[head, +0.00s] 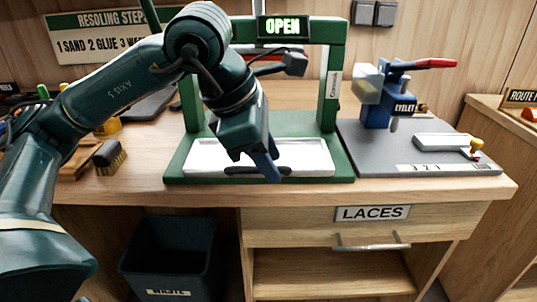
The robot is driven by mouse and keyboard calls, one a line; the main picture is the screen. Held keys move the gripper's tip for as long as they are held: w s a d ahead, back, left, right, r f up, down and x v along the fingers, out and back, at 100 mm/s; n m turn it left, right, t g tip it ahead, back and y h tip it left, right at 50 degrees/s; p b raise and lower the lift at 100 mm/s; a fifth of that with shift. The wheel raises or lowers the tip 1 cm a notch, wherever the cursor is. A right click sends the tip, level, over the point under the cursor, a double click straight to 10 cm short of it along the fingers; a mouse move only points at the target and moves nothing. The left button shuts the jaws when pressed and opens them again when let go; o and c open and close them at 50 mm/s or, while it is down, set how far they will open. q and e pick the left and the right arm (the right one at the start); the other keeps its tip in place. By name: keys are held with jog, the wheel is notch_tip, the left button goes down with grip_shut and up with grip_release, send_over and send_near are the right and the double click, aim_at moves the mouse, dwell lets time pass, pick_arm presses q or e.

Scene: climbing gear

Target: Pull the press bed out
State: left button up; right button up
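The press is a green frame (333,95) on a green base, with a lit sign (282,27) reading OPEN on its top bar. The white press bed (314,157) lies low between the uprights, with a dark handle (237,170) along its front edge. My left gripper (268,172) reaches down in front of the press, its blue finger at the handle and overlapping it in the picture. I cannot tell whether the fingers are closed around the handle. The gripper and forearm hide part of the bed and the left upright. My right gripper is not in view.
A blue eyelet tool (377,108) with a red lever stands on a grey board (350,139) to the right. A brush (109,158) and other tools lie at the left. Below the bench are a LACES drawer (290,231) and a dark waste bin (165,262).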

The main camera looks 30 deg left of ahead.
pick_arm(q)
jog(key=p+v, duration=0.2)
jog(key=v, duration=1.1)
jog(key=shift+p, duration=0.35)
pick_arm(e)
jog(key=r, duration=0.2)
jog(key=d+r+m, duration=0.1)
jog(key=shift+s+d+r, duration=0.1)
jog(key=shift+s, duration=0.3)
pick_arm(q)
jog(key=shift+s, duration=0.1)
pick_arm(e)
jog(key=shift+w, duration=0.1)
